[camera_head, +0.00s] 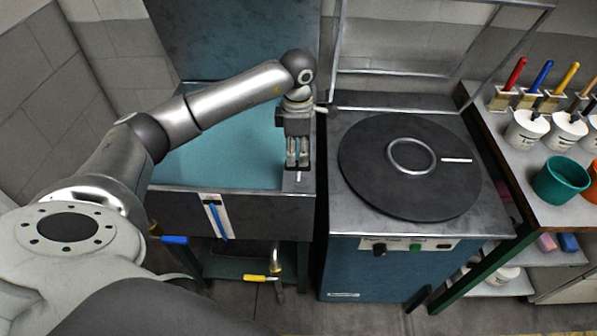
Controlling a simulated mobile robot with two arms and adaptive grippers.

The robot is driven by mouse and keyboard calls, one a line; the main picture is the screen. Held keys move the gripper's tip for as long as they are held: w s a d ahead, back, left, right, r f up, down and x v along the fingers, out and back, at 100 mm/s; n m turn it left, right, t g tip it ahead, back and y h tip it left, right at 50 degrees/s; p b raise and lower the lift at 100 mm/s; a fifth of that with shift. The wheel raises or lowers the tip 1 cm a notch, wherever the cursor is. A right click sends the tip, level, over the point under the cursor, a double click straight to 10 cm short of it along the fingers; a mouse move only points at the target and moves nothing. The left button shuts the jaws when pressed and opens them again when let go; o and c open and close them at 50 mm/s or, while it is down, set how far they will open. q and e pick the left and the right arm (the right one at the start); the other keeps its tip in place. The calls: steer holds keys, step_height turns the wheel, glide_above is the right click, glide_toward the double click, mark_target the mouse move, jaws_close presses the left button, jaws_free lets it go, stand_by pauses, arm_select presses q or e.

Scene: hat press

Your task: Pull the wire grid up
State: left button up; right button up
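A metal frame (483,80) stands raised at the back of the right-hand machine, behind a round black plate (360,170) with a pale ring on it. I cannot make out wire mesh in the frame, so I cannot tell whether it is the wire grid. My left gripper (298,164) points down over the right rim of the teal basin (235,150), left of the black plate. Its two fingers are close together; whether they touch or hold anything is unclear. A small pale mark shows just below the fingertips. My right gripper is not in view.
A dark raised panel (235,40) stands behind the basin. Blue- and yellow-handled tools hang at its front. On the right, a shelf holds white pots (525,130), several brushes and a green bucket (560,182). The black plate's top is clear apart from the ring and a pale bar.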

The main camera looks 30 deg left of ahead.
mark_target(298, 174)
arm_select(q)
step_height(298, 174, down, 9)
steer(key=shift+r+p, duration=0.1)
steer(key=shift+p, duration=0.7)
jaws_close()
